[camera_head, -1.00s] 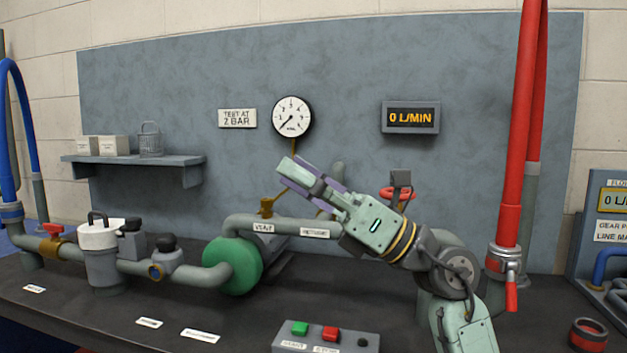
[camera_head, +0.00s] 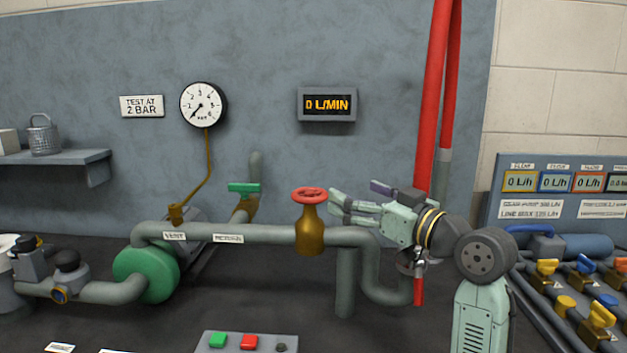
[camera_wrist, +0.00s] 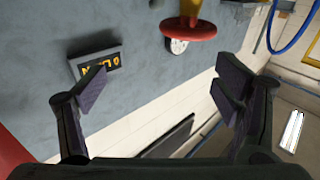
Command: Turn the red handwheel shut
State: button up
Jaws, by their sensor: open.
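The red handwheel (camera_head: 310,194) sits flat on top of a brass valve (camera_head: 309,238) in the grey pipe. It shows whole in the head view. My gripper (camera_head: 352,203) is just right of the handwheel, its fingers pointing left towards it. The fingers are spread, with nothing between them. In the wrist view the handwheel (camera_wrist: 188,31) appears at the top, beyond the open fingers (camera_wrist: 163,82). A gap shows between fingers and wheel there; I see no contact.
A green lever (camera_head: 244,188) is on a valve behind the pipe. A red hose (camera_head: 432,100) rises behind my wrist. A button box (camera_head: 247,342) stands in front. The gauge (camera_head: 203,104) and flow display (camera_head: 327,104) hang on the back panel. Coloured valves (camera_head: 600,314) fill the right.

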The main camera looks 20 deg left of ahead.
aim_at(310, 192)
jog(key=a+p, duration=0.1)
jog(key=a, duration=0.2)
jog(key=w+a+f+g+p, duration=0.1)
jog(key=a, duration=0.2)
jog(key=a+n+g+p, duration=0.1)
jog(key=a, duration=0.2)
jog(key=shift+w+f, duration=0.15)
jog(key=shift+w, duration=0.1)
jog(key=shift+w+a+f+p, duration=0.15)
jog(key=shift+w+a+p, duration=0.2)
jog(key=shift+a, duration=0.3)
jog(key=shift+c, duration=0.3)
jog(key=c, duration=1.1)
jog(key=shift+s+t, duration=0.1)
jog(key=shift+t, duration=0.3)
jog(key=shift+m+t+h, duration=0.3)
jog(key=shift+m, duration=0.2)
